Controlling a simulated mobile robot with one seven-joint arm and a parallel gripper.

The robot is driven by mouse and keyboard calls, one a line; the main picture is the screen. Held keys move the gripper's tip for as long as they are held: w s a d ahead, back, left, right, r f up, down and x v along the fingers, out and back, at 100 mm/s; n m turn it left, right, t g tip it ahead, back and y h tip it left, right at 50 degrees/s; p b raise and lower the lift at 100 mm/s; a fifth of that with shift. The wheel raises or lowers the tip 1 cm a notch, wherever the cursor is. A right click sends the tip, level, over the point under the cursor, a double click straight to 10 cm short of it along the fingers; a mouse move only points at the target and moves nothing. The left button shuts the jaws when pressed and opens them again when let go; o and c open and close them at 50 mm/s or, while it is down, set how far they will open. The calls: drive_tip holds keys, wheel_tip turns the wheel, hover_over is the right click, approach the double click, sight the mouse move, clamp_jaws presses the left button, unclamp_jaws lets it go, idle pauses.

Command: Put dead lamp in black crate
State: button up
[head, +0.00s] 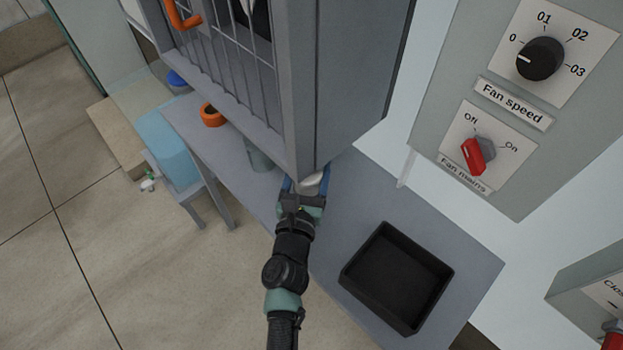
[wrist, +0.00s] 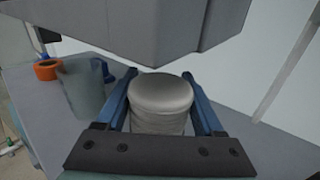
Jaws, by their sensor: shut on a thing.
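My gripper (head: 306,187) is shut on a pale, round-topped thing, probably the dead lamp (head: 312,184), just below the corner of the grey cabinet. In the wrist view the lamp (wrist: 161,100) stands between the two blue fingers of my gripper (wrist: 162,95), its whitish-grey flat end showing. Whether it touches the bench cannot be told. The black crate (head: 421,258) is on the grey bench, to the right of and nearer than my gripper. It looks empty.
The grey cabinet (head: 346,80) with a wire-grid front overhangs the bench (head: 352,205). A grey cup (wrist: 82,88) and an orange ring (head: 212,115) are on the bench to the left. The bench between gripper and crate is clear. Panels with knobs (head: 540,59) are on the right.

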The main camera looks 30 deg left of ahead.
sight(312, 176)
wheel_tip(312, 176, down, 4)
drive_tip(key=b, duration=0.2)
drive_tip(key=shift+b, duration=0.4)
drive_tip(key=shift+w, duration=0.2)
drive_tip(key=shift+f, duration=0.1)
drive_tip(key=shift+f, duration=0.15)
drive_tip(key=o, duration=1.5)
